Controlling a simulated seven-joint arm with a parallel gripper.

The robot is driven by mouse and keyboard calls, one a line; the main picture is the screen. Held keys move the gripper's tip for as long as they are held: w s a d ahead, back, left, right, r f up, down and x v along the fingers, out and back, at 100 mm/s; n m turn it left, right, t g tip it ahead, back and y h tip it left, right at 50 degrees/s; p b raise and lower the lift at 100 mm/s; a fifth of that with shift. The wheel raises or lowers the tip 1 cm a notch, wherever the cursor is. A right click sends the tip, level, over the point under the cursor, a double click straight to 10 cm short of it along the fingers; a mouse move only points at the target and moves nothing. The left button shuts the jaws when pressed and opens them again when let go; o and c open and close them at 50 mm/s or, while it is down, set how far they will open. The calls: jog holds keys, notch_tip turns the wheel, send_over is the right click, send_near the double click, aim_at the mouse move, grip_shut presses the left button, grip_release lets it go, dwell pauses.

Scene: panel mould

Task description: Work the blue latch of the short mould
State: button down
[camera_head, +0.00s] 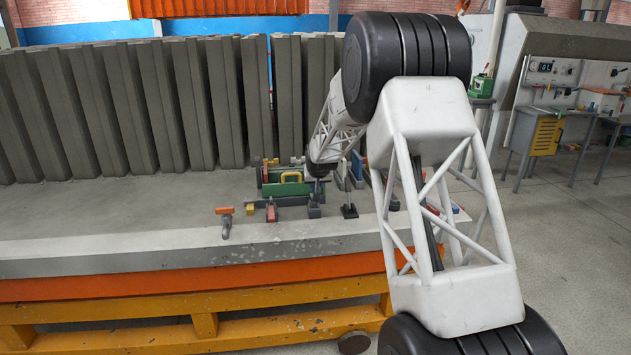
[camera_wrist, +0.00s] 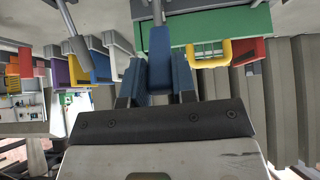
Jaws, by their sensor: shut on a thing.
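My gripper (camera_wrist: 159,80) is shut on an upright blue-grey latch handle (camera_wrist: 159,45), which stands between its two blue-sided fingers in the wrist view. The handle's upper part reaches toward the green mould (camera_wrist: 228,35) with a yellow handle (camera_wrist: 216,60). In the head view the green mould (camera_head: 287,189) lies on the table just left of my gripper (camera_head: 316,190). The gripper's fingers and the held part are small and partly hidden there by my arm. I cannot tell the latch's exact position.
Blue (camera_wrist: 99,67), yellow and purple parts and a grey rod (camera_wrist: 72,30) crowd the left of the wrist view. A red-topped clamp (camera_head: 225,212) stands left on the table. Tall grey panels (camera_head: 130,105) line the back. The table's left part is clear.

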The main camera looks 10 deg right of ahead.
jog(key=shift+s+t, duration=0.3)
jog(key=shift+s, duration=0.05)
jog(key=shift+s+f+t, duration=0.45)
jog(key=shift+s+t, duration=0.25)
dwell(0.7)
jog(key=c, duration=0.9)
grip_release()
jog(key=shift+s, duration=0.1)
jog(key=shift+v, duration=3.8)
jog(key=shift+c, duration=0.6)
